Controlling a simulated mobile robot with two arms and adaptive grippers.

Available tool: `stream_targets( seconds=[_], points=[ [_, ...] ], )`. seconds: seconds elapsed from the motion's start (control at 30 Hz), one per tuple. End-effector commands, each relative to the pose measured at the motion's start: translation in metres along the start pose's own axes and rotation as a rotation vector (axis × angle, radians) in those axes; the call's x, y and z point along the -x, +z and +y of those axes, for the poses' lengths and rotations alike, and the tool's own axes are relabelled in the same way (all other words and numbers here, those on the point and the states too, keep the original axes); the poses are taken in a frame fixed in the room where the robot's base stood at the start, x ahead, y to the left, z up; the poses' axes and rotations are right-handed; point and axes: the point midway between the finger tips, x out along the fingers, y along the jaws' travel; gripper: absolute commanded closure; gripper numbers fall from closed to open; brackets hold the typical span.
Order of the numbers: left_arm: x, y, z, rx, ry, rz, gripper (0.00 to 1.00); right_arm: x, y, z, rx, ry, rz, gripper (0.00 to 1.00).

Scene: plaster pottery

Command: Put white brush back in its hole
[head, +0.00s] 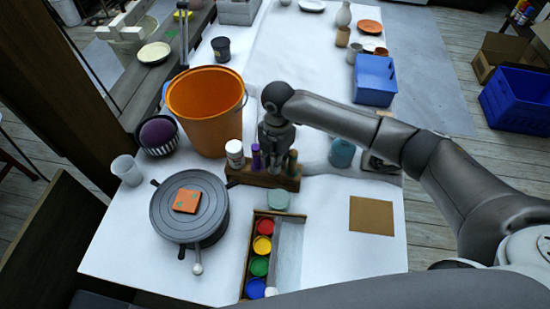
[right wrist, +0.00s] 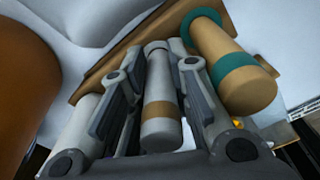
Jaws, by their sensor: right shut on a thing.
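My right gripper (head: 276,146) is above the wooden holder (head: 263,180), coming down from the right. In the right wrist view, my right gripper (right wrist: 154,72) is shut on the white brush (right wrist: 161,95), a pale cylinder with a tan band, lying between its fingers. The brush's far end meets the holder (right wrist: 125,48) in that view; I cannot tell whether it is inside a hole. In the head view the gripper mostly hides the brush. A tan handle with teal bands (right wrist: 235,65) stands right beside the gripper. My left gripper is not in view.
A white bottle (head: 235,153) and a purple one (head: 256,157) stand in the holder's left part. An orange bucket (head: 205,105) is close behind left. A paint box (head: 250,262) lies in front. The table is clear around the brown square (head: 371,215).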

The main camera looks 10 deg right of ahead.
Motion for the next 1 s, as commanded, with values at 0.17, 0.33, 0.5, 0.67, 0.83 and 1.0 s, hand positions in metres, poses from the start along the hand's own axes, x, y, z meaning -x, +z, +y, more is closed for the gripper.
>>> stream_targets(
  seconds=[0.17, 0.33, 0.5, 0.67, 0.83, 1.0],
  points=[
    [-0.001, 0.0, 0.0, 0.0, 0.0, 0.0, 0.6, -0.002, 0.0, 0.0, 0.0, 0.0, 0.0, 0.77],
    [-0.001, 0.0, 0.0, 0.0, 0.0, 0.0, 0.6, -0.002, 0.0, 0.0, 0.0, 0.0, 0.0, 0.56],
    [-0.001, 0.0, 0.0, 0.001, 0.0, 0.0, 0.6, -0.002, 0.0, 0.0, 0.0, -0.001, 0.0, 0.56],
    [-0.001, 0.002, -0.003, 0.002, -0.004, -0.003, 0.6, -0.001, 0.0, 0.0, 0.0, -0.001, 0.0, 0.56],
    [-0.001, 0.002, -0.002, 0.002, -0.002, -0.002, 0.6, 0.018, 0.0, 0.001, 0.001, 0.003, 0.0, 0.56],
    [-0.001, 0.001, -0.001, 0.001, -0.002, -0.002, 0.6, 0.055, 0.001, 0.001, 0.001, 0.005, -0.002, 0.56]
  ],
)
